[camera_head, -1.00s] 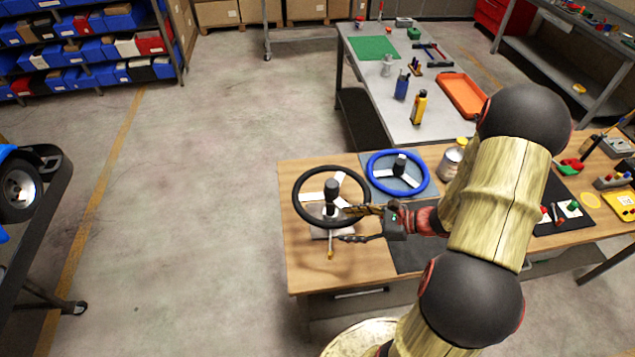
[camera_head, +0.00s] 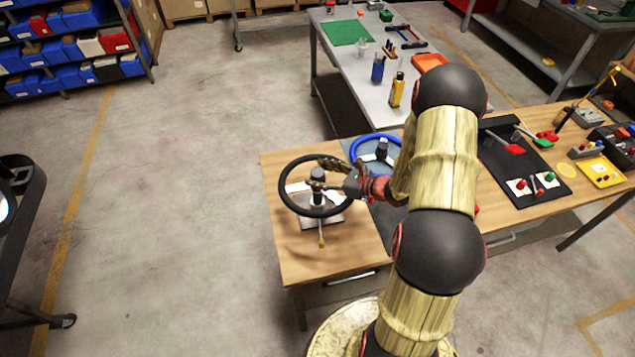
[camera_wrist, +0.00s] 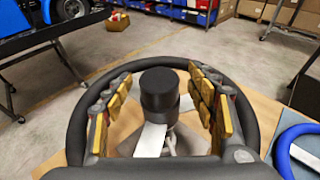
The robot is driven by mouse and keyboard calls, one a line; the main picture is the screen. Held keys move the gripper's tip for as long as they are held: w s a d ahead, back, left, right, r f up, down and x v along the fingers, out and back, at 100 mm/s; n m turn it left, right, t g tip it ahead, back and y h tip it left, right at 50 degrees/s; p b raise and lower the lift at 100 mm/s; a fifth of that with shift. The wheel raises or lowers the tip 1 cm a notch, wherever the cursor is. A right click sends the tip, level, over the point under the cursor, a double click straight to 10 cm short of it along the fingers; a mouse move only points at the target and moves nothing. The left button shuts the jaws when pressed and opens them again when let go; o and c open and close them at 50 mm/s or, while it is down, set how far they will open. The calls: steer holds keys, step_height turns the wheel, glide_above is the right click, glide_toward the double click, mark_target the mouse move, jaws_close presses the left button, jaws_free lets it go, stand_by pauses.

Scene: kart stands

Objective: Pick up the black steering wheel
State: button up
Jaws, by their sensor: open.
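The black steering wheel (camera_head: 285,197) is at the left end of the wooden table, mounted on a small stand with a light base plate. In the wrist view its rim (camera_wrist: 76,128) circles a black hub (camera_wrist: 159,90) with pale spokes. My gripper (camera_head: 325,176) is over the wheel, reaching in from the right. In the wrist view my gripper (camera_wrist: 160,100) is open, its two gold-padded fingers on either side of the hub and apart from it. Whether the fingers touch the rim cannot be told.
A blue steering wheel (camera_head: 360,142) lies to the right, partly hidden by my arm; it also shows in the wrist view (camera_wrist: 284,150). A grey table (camera_head: 345,85) with bottles stands behind. The wooden table (camera_head: 335,262) is clear in front of the stand.

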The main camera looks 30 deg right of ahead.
steer(key=shift+w+a, duration=0.2)
steer(key=shift+c, duration=0.8)
jaws_close()
stand_by(0.4)
